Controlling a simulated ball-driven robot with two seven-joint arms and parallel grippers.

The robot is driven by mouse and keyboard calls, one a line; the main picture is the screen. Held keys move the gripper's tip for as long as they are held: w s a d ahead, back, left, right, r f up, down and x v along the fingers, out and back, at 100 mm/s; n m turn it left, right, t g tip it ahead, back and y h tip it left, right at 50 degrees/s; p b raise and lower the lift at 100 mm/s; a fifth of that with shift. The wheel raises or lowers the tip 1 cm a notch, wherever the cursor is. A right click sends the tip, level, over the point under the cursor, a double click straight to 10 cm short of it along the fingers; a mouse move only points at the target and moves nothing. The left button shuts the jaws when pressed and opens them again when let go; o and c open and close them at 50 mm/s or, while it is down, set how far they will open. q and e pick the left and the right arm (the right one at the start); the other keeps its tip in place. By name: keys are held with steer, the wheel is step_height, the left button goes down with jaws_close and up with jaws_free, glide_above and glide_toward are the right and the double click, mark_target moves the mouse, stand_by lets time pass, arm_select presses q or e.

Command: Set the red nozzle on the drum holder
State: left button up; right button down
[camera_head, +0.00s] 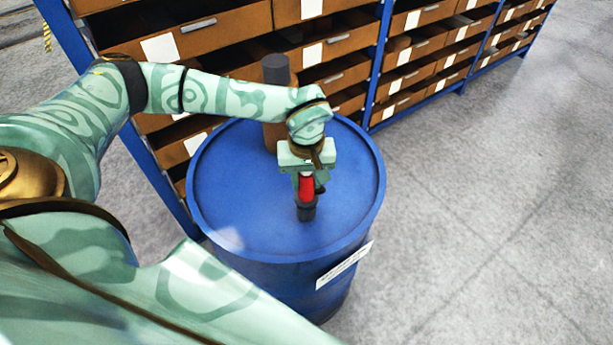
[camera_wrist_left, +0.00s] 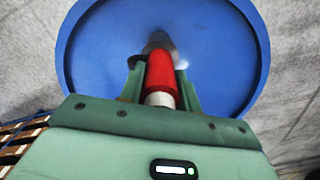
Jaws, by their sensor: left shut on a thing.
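The red nozzle (camera_head: 306,187) is between the fingers of my left gripper (camera_head: 307,184), which is shut on it above the blue drum (camera_head: 225,185). In the left wrist view the nozzle (camera_wrist_left: 160,72) lies between the two green fingers, with a pale metal end (camera_wrist_left: 158,99) toward the camera. A dark short piece (camera_head: 306,213) shows directly below the red part, at the drum top. I cannot tell whether it is the holder or the nozzle's tip, or whether they touch. My right gripper is out of view.
A dark-topped, brown cylinder (camera_head: 275,69) stands behind my left forearm at the drum's far side. A blue rack with brown bins (camera_head: 220,30) runs along the back. The drum has a white label (camera_head: 343,265). Grey floor (camera_head: 480,200) is clear at right.

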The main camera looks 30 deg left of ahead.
arm_select(q)
steer(key=shift+f+b, duration=0.6)
steer(key=shift+f, duration=0.45)
steer(key=o, duration=1)
step_height(320, 180, up, 16)
steer(key=shift+r, duration=0.2)
